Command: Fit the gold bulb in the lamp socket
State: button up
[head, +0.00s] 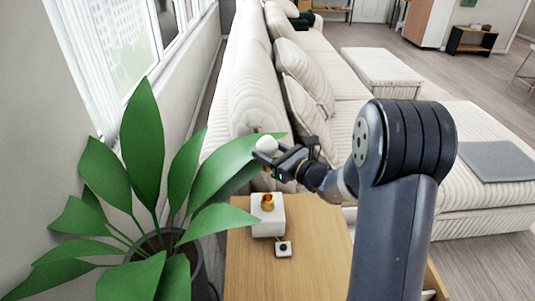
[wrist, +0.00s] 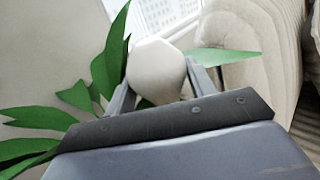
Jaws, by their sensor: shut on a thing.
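My gripper (head: 270,152) is shut on a pale white, rounded bulb (head: 267,143) and holds it up in the air, above and behind the white block. In the wrist view the bulb (wrist: 156,70) sits between the two fingers and looks off-white, not gold. Its lower end is hidden by the gripper. A white block (head: 272,224) stands on the wooden table, with a small gold fitting (head: 267,202) on top that looks like the lamp socket. The bulb and the fitting are clearly apart.
A small white switch box (head: 283,249) with a dark knob sits on the wooden table (head: 250,280) before the block. A large potted plant (head: 142,150) stands at left, its leaves reaching near my gripper. A cream sofa (head: 252,95) lies behind.

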aim_at(269, 170)
jog(key=shift+f, duration=0.1)
notch_tip(269, 170, down, 6)
jog(key=b, duration=0.5)
jog(key=shift+b, duration=0.4)
jog(key=shift+b, duration=0.5)
dwell(1.4)
jog(key=shift+f+b, duration=4.65)
jog(key=shift+f, duration=0.25)
jog(key=o, duration=1.1)
